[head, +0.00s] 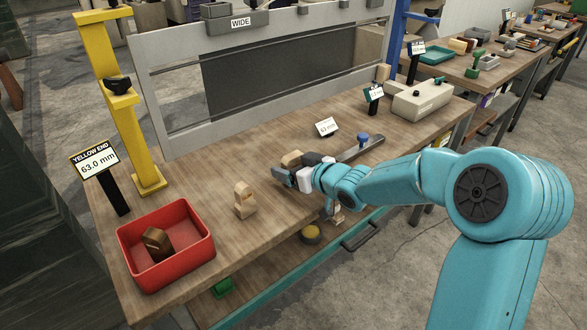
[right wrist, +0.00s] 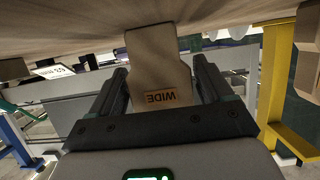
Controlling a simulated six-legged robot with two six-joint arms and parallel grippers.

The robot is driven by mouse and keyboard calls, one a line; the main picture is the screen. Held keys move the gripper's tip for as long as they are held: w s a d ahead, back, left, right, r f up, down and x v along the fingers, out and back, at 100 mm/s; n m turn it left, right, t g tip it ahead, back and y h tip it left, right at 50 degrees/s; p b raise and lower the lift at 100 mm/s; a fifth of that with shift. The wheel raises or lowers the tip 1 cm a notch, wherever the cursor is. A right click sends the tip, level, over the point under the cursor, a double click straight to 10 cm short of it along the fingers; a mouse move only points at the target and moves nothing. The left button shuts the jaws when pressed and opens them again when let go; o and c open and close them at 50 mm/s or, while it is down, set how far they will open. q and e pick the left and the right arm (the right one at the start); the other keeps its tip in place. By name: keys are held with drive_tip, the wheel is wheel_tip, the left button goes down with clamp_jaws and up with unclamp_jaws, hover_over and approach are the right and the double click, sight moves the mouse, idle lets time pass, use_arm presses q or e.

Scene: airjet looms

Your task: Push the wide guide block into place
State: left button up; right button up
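The wide guide block is a pale wooden block marked WIDE; in the right wrist view the block (right wrist: 158,75) stands between my right gripper's two dark fingers, which appear to touch its sides. In the head view my right gripper (head: 284,178) is low over the middle of the workbench, and a tan block (head: 292,159) shows just behind it, partly hidden. The right gripper also shows in the right wrist view (right wrist: 165,90). A grey bar with a blue knob (head: 362,139) lies right of the gripper. My left gripper is not in view.
A pale wooden block (head: 244,201) stands left of the gripper. A red tray (head: 190,265) holds a brown block (head: 157,241). A yellow post (head: 125,115) and grey frame labelled WIDE (head: 215,60) line the back.

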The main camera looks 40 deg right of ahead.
drive_tip(key=c, duration=0.6)
drive_tip(key=shift+r, duration=0.1)
drive_tip(key=shift+c, duration=0.2)
wheel_tip(320, 180, up, 20)
drive_tip(key=p, duration=1.2)
drive_tip(key=shift+o, duration=1.4)
drive_tip(key=shift+c, duration=1.4)
drive_tip(key=shift+p, duration=0.35)
